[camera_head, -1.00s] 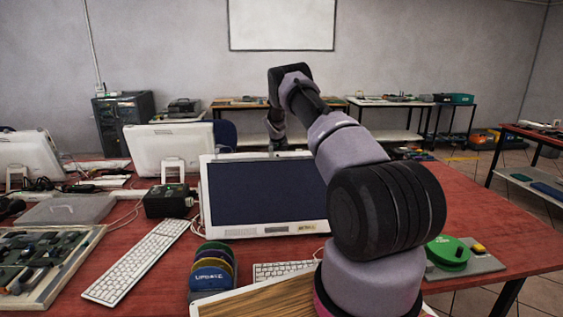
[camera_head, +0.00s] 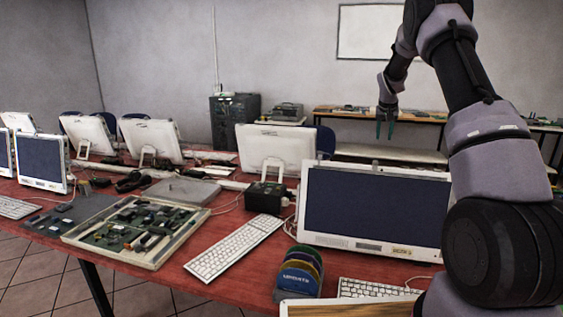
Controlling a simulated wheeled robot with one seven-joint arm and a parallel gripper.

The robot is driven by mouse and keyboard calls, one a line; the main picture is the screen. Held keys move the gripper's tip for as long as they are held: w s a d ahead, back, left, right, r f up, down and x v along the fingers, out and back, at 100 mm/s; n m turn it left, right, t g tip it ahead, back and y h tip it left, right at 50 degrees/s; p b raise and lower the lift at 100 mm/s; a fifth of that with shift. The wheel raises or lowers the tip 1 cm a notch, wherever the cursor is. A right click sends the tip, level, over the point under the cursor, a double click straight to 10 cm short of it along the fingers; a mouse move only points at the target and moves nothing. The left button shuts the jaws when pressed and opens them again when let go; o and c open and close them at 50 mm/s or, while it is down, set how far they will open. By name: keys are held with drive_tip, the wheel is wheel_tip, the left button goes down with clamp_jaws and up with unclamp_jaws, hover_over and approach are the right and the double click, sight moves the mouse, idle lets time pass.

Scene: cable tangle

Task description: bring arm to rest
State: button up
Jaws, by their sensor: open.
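My gripper (camera_head: 386,124) hangs at the end of my arm in the upper right of the head view, fingers pointing down. Its two greenish fingertips stand apart with nothing between them, so it is open and empty. It appears in the air above and behind the monitor (camera_head: 372,207), touching nothing that I can see. My arm rises along the right edge and bends over at the top of the picture. It hides the right side of the monitor and part of the table behind.
A red table (camera_head: 190,277) holds several monitors, a white keyboard (camera_head: 235,247), a tray of circuit boards (camera_head: 137,230), a black box (camera_head: 265,197) and a disc holder (camera_head: 299,273). A wooden-topped board (camera_head: 350,307) lies at the front edge. Free floor shows at lower left.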

drive_tip(key=s+a+r+t+y, duration=0.1)
drive_tip(key=s+a+r, duration=0.4)
drive_tip(key=s+r, duration=0.6)
drive_tip(key=s+a+r+y, duration=0.1)
drive_tip(key=s+a+r, duration=0.4)
drive_tip(key=s+r, duration=0.55)
drive_tip(key=s+a+f+y, duration=0.1)
drive_tip(key=s+a, duration=0.2)
drive_tip(key=s, duration=1.1)
drive_tip(key=s+a+f+t, duration=0.1)
drive_tip(key=s+a, duration=0.2)
drive_tip(key=s, duration=1.1)
drive_tip(key=shift+s+a+f+t+y, duration=0.3)
drive_tip(key=shift+s+a+f+y, duration=0.05)
drive_tip(key=shift+s+a+y, duration=0.05)
